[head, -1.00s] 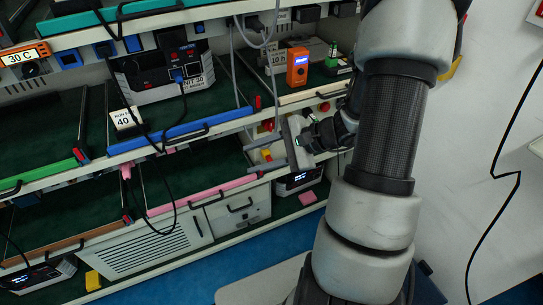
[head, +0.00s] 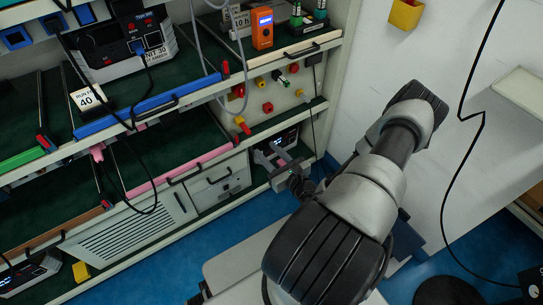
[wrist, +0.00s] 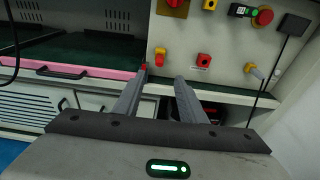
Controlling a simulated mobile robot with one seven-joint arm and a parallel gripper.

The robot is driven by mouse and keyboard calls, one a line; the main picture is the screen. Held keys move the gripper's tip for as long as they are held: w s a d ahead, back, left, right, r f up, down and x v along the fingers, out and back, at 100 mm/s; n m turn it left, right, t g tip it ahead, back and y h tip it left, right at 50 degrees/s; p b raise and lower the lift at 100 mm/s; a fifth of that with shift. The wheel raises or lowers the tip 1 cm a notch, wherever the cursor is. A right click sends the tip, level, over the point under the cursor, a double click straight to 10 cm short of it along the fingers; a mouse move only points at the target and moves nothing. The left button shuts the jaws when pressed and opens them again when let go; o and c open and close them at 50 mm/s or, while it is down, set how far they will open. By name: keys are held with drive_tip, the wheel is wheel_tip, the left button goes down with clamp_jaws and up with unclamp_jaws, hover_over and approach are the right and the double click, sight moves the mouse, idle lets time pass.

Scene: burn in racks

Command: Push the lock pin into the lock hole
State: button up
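My gripper (wrist: 162,76) is open and empty. Its two fingers point at the lower part of a cream panel (wrist: 215,50) at the shelf's right end. In the head view my gripper (head: 272,158) is low by the bottom shelf. I cannot tell which of these is the lock pin, or make out the lock hole.
A pink rail (wrist: 80,67) with a black handle edges the shelf at left. A black cable (wrist: 275,70) hangs from a dark box at right. A device with a lit display (head: 284,139) stands behind my gripper. Blue floor (head: 235,232) is clear in front.

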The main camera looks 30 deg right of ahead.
sight(249, 133)
drive_tip(key=w+b, duration=0.1)
drive_tip(key=w, duration=0.4)
drive_tip(key=w+f+b, duration=0.1)
drive_tip(key=w, duration=0.4)
drive_tip(key=w+f, duration=0.1)
drive_tip(key=w, duration=0.4)
drive_tip(key=shift+a+f+b, duration=0.15)
drive_tip(key=shift+a+b, duration=0.15)
drive_tip(key=shift+b, duration=0.1)
clamp_jaws()
